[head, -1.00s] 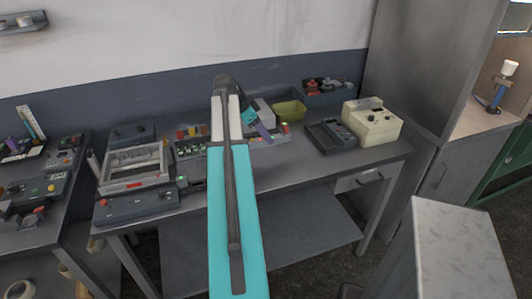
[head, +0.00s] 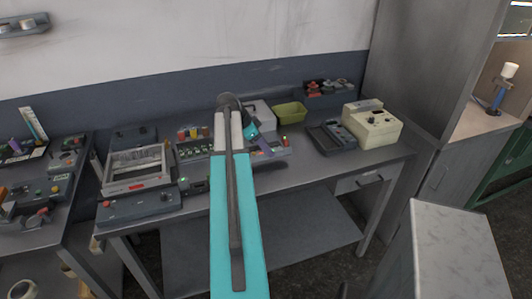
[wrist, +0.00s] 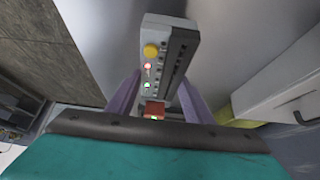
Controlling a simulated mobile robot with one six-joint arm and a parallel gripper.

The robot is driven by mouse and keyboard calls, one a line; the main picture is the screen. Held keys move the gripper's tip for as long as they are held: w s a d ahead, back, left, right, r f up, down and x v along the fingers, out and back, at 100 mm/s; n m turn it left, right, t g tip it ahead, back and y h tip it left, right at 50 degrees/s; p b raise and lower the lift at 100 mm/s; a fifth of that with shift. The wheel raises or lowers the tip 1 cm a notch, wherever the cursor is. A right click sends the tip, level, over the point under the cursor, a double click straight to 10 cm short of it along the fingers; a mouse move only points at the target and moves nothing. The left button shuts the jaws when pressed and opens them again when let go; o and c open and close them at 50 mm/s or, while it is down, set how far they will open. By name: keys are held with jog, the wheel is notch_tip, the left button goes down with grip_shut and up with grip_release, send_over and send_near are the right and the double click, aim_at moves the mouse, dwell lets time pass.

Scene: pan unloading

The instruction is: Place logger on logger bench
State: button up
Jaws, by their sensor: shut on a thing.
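In the wrist view a small red block with a green light, apparently the logger (wrist: 153,109), sits between the purple fingers of my gripper (wrist: 156,104). My gripper is shut on it. In the head view my gripper (head: 266,149) is above the middle of the grey bench (head: 312,176), and the held block is hidden or too small to make out. A long grey strip with a yellow knob and small lights (wrist: 172,46) lies beneath and beyond the fingers. I cannot tell whether the block touches the strip or the bench, or which bench is the logger bench.
A yellow-green bin (head: 290,113) and a light grey box (head: 260,111) stand behind my gripper. A cream device (head: 373,129) and a dark device (head: 331,136) are to the right. A tray-like machine (head: 137,170) is at the left. Bare bench shows along the front.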

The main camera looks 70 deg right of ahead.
jog(key=shift+f+p, duration=0.4)
jog(key=shift+f, duration=1.15)
jog(key=shift+f, duration=0.15)
jog(key=o, duration=1.1)
jog(key=shift+c, duration=0.2)
jog(key=b+v, duration=0.2)
jog(key=v, duration=0.9)
jog(key=shift+b, duration=0.4)
jog(key=shift+w+a+r, duration=0.15)
jog(key=shift+r, duration=0.45)
